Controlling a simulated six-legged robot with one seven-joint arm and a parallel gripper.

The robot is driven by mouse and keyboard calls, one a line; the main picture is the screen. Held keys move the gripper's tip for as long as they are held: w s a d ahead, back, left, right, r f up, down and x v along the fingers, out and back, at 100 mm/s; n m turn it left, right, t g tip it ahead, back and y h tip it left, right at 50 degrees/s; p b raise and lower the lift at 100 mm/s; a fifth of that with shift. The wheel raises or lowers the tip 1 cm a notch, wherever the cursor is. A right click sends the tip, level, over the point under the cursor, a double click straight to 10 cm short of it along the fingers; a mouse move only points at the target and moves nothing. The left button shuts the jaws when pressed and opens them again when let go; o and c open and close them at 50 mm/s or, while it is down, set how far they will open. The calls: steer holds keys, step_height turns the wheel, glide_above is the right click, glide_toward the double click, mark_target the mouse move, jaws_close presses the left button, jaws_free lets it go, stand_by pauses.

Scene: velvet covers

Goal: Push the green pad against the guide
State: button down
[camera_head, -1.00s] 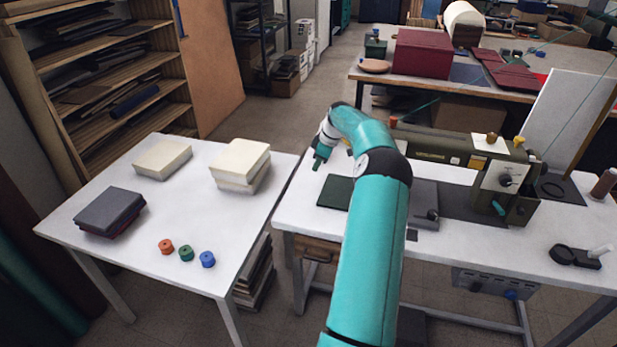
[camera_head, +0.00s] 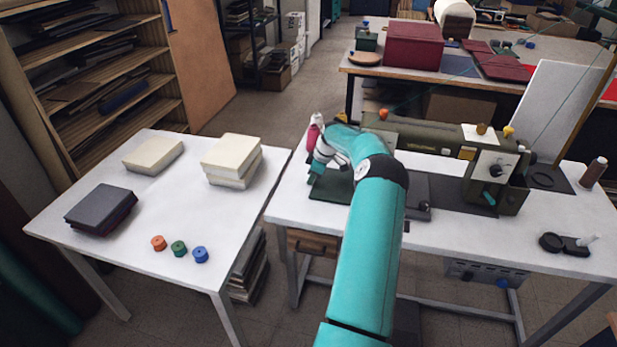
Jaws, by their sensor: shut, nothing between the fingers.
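The dark green pad (camera_head: 331,188) lies flat on the white sewing table, left of the sewing machine. My arm hides its right part. My gripper (camera_head: 314,179) is shut and empty, low at the pad's left edge. I cannot tell whether it touches the pad. A grey plate with a small dark knob (camera_head: 417,190) shows to the right of my arm. I cannot make out which part is the guide; the space between pad and plate is hidden by my arm.
The olive sewing machine (camera_head: 440,140) stands behind and to the right. A pink spool (camera_head: 314,131) stands behind my gripper. A separate white table (camera_head: 110,235) at left holds foam blocks (camera_head: 231,160), dark folded cloth (camera_head: 101,209) and three small coloured spools (camera_head: 179,248).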

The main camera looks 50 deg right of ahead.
mark_target(335, 185)
steer(key=shift+w, duration=0.1)
steer(key=shift+s+d, duration=0.3)
steer(key=shift+s, duration=0.45)
steer(key=shift+s+d, duration=0.25)
steer(key=shift+s, duration=0.45)
steer(key=shift+w, duration=0.1)
